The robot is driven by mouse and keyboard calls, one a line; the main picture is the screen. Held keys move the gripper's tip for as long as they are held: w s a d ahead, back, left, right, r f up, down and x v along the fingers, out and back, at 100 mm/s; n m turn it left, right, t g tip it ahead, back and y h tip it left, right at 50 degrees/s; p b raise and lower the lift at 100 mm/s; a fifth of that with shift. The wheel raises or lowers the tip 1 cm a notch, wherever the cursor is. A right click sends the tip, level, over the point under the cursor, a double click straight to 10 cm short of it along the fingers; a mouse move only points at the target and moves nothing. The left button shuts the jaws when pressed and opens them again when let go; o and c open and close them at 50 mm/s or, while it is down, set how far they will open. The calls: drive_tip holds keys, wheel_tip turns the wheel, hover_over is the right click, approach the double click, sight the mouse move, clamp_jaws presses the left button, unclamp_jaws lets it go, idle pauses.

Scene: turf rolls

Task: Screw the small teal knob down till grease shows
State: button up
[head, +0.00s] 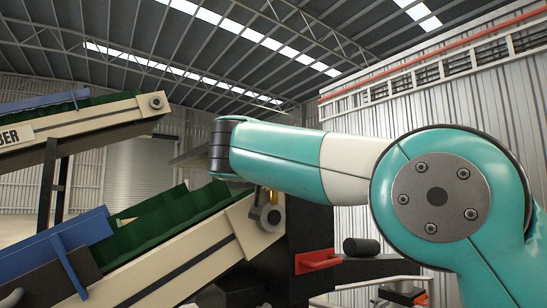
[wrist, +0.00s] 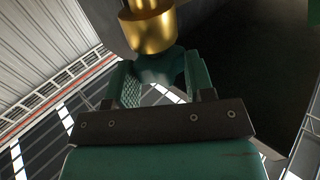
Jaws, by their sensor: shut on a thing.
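The small teal knob (wrist: 170,66) shows in the wrist view directly below a shiny brass cup (wrist: 150,32). My gripper (wrist: 160,70) has its two textured green fingers around the knob, one on each side, and is shut on it. The knob is dark and partly hidden by the fingers. In the head view a brass fitting (head: 271,215) sits at the upper end of the lower conveyor; the fingers and the knob are not clear there, just under my arm.
The lower conveyor (head: 190,252) with green turf slopes up to the fitting. An upper conveyor (head: 90,122) stands behind it. A red bracket (head: 317,261) and a dark roller (head: 362,247) lie right of the fitting. A dark surface (wrist: 255,60) fills the wrist view's right side.

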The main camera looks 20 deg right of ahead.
drive_tip(key=shift+r+m+h+p, duration=0.1)
drive_tip(key=shift+m+h+p, duration=0.2)
drive_tip(key=shift+m+h, duration=0.1)
drive_tip(key=o, duration=0.9)
